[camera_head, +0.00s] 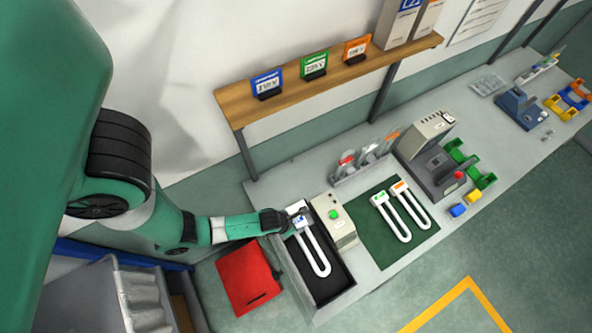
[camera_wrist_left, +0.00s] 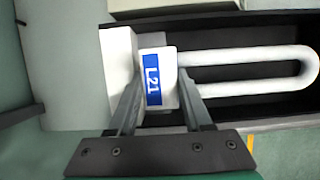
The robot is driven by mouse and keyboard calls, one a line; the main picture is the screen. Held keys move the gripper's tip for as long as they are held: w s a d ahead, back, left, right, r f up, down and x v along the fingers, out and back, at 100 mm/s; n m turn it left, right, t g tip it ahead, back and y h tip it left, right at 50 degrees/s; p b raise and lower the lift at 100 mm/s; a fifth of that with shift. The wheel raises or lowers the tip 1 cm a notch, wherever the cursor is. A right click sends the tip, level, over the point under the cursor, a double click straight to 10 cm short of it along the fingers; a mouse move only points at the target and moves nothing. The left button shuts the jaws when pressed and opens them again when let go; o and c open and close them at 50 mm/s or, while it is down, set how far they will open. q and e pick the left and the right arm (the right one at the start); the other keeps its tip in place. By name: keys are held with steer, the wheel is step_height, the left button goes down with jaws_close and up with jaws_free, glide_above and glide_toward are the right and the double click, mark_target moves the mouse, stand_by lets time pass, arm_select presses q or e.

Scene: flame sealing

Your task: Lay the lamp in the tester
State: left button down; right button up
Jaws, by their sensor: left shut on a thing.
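The lamp (camera_head: 318,255) is a white U-shaped tube with a white base and a blue label. In the left wrist view the lamp (camera_wrist_left: 240,56) lies lengthwise over the dark tray, its label reading L21. My left gripper (camera_head: 284,219) is shut on the lamp's base; in the left wrist view its fingers (camera_wrist_left: 160,95) stand on either side of the label. The tester is a black open tray (camera_head: 328,295) with a pale box (camera_head: 344,232) bearing a green button on its right. A white block (camera_wrist_left: 118,75) sits beside the lamp's base. I cannot tell whether the lamp touches the tray floor.
Two similar lamps, with green (camera_head: 393,217) and orange (camera_head: 411,206) labels, lie on a dark green mat (camera_head: 376,248). A red folder (camera_head: 247,280) lies left of the tray. A grey machine (camera_head: 430,160) and a rack (camera_head: 365,163) stand behind. A wooden shelf (camera_head: 330,81) hangs above.

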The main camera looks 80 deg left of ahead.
arm_select(q)
steer(key=shift+f, duration=0.45)
step_height(320, 180, down, 4)
steer(key=b, duration=0.3)
steer(key=shift+r+b, duration=0.2)
steer(key=shift+b, duration=0.2)
steer(key=shift+s+a+f+b, duration=0.1)
steer(key=shift+a+f+b, duration=0.1)
steer(key=shift+f+b, duration=0.7)
steer(key=shift+f, duration=0.15)
steer(key=shift+c, duration=1.6)
jaws_free()
steer(key=shift+s, duration=0.1)
steer(key=shift+o, duration=0.3)
steer(key=shift+d, duration=0.1)
steer(key=p+v, duration=0.2)
steer(key=v, duration=0.5)
steer(key=shift+r+p, duration=0.3)
steer(key=shift+p, duration=0.05)
